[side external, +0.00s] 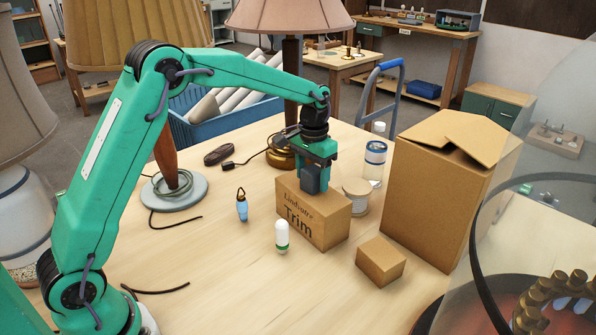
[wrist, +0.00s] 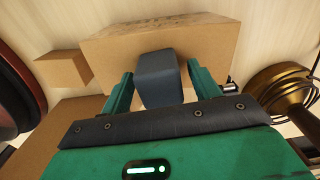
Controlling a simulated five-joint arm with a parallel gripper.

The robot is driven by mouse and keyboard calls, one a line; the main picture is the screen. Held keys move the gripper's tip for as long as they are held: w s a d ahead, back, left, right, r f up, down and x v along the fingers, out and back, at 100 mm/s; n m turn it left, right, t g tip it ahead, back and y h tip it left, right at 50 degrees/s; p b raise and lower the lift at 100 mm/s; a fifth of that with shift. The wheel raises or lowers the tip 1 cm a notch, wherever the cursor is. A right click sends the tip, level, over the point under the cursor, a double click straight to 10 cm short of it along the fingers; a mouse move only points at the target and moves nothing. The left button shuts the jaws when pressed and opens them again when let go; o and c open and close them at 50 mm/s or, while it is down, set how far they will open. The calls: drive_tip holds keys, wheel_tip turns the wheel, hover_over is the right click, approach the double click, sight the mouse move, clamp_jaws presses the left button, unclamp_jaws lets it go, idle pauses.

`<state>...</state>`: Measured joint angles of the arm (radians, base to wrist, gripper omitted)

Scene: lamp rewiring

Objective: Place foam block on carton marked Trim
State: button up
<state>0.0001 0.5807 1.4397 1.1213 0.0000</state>
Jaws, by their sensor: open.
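The carton marked Trim (side external: 312,221) stands on the table in the middle of the side view; its top also shows in the wrist view (wrist: 205,32). A dark grey foam block (side external: 310,180) is at the top of this carton, between my gripper's fingers. In the wrist view the foam block (wrist: 159,80) sits between the two green fingers, with its far end over the carton's face. My gripper (side external: 315,170) points down over the carton and is open around the block. The block's underside is hard to see, so its contact with the carton is not fully clear.
A small plain box (side external: 381,261) and a tall open carton (side external: 440,190) stand to the right. A spool (side external: 356,196) and a clear jar (side external: 375,160) are close behind. A brass lamp base (side external: 283,155) is behind.

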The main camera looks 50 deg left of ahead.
sight(311, 170)
wheel_tip(311, 170, up, 11)
drive_tip(key=shift+r, duration=0.45)
drive_tip(key=shift+s, duration=0.1)
idle(0.6)
drive_tip(key=s+r+t, duration=0.1)
drive_tip(key=s+r, duration=0.2)
drive_tip(key=s, duration=0.5)
drive_tip(key=s+r+t, duration=0.2)
drive_tip(key=s+r, duration=0.1)
drive_tip(key=s, duration=0.5)
drive_tip(key=s+f+t, duration=0.1)
drive_tip(key=s+f, duration=0.2)
drive_tip(key=s, duration=0.4)
drive_tip(key=s+f+t, duration=0.1)
drive_tip(key=s+f, duration=0.2)
drive_tip(key=s, duration=0.4)
drive_tip(key=shift+s+f+t, duration=0.2)
drive_tip(key=shift+f+t, duration=0.1)
